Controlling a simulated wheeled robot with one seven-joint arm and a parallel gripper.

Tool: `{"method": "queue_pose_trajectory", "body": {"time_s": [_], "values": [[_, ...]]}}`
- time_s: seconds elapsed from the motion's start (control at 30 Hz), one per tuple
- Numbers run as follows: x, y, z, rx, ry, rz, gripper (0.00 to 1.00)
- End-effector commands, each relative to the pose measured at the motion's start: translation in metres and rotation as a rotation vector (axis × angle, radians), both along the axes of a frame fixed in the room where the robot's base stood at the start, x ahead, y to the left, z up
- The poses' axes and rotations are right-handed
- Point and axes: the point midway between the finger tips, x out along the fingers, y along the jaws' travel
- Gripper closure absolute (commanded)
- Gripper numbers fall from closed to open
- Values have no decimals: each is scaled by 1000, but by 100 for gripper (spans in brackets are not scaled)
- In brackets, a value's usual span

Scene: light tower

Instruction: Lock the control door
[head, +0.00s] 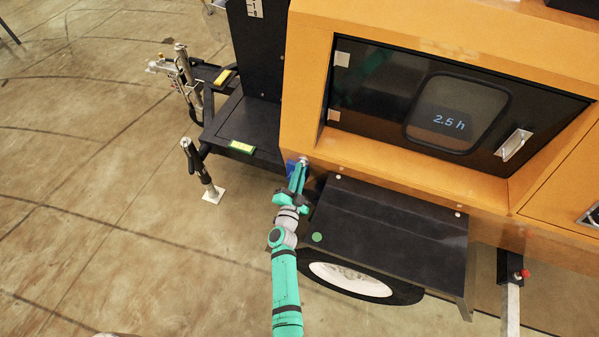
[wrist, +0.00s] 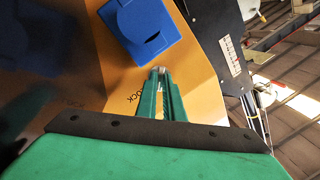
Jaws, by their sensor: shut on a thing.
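The control door (head: 400,100) is a dark see-through panel in the orange housing, with a screen reading "2.5 h" behind it. It looks closed in its frame, with a pale handle (head: 514,145) at its right side. My gripper (head: 299,172) is at the housing's lower left corner, below and left of the door and well away from its handle. In the wrist view my gripper (wrist: 160,85) is shut on a small silvery metal piece (wrist: 158,70) against the orange panel. Printed letters ending in "OCK" show beside the fingers. Which part the piece is, I cannot tell.
A blue socket cover (wrist: 142,28) sits close beside my fingertips. A black fender (head: 390,220) over a wheel (head: 350,279) lies right of my arm. A black drawbar frame with a jack leg (head: 200,170) is at left. The floor (head: 90,200) farther left is clear.

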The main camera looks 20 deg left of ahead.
Motion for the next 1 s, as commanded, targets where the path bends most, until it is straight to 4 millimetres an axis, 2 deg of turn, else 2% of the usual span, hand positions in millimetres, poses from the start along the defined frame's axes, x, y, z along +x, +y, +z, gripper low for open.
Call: {"method": "queue_pose_trajectory", "body": {"time_s": [0.07, 0.1, 0.17, 1.0], "values": [[4, -1, 2, 1, -1, -1, 100], [4, -1, 2, 1, -1, -1, 87], [4, -1, 2, 1, -2, -1, 73], [2, 2, 8, -1, -5, 4, 73]]}}
